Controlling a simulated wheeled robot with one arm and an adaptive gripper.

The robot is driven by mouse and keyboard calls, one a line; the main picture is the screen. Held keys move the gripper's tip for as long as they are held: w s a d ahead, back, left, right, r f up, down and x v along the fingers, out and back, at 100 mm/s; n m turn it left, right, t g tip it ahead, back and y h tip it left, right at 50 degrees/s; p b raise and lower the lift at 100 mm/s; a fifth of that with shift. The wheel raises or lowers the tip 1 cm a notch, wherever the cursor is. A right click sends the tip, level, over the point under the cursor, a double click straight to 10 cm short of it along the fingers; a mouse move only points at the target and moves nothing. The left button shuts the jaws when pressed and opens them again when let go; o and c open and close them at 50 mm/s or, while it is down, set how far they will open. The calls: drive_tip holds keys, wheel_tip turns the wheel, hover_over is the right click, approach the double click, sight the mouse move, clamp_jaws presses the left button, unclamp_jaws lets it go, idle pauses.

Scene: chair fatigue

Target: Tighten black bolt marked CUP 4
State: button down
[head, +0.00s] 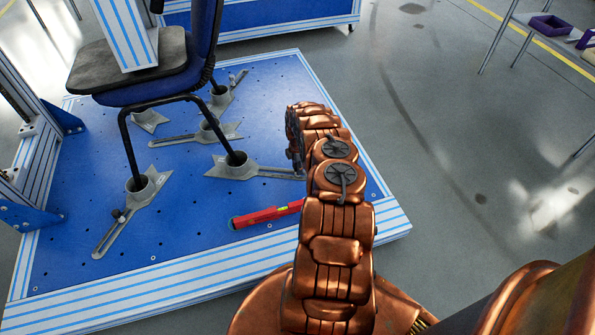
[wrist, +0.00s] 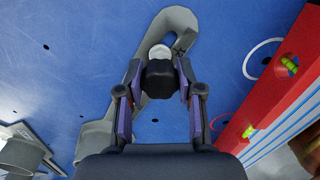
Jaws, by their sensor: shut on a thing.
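In the wrist view my gripper (wrist: 159,72) is shut on a black bolt (wrist: 160,82) with a knobbed head. The bolt sits over a grey slotted bracket (wrist: 95,138) on the blue plate. A pale round part shows just beyond the bolt. A small dark mark is on the bracket beside it, too small to read. In the head view my arm hides the gripper and the bolt. A grey cup (head: 236,163) around a chair leg has a slotted arm that runs right, to behind my arm.
A chair (head: 150,95) stands with its legs in grey cups on the blue plate (head: 190,235). A red spirit level (head: 268,213) lies close to my arm and also shows right of the gripper in the wrist view (wrist: 285,85). Grey floor at right is open.

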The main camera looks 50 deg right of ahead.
drive_tip(key=m, duration=0.3)
drive_tip(key=c, duration=0.8)
unclamp_jaws()
drive_tip(key=shift+o, duration=0.2)
drive_tip(key=shift+r, duration=0.15)
wheel_tip(320, 180, up, 12)
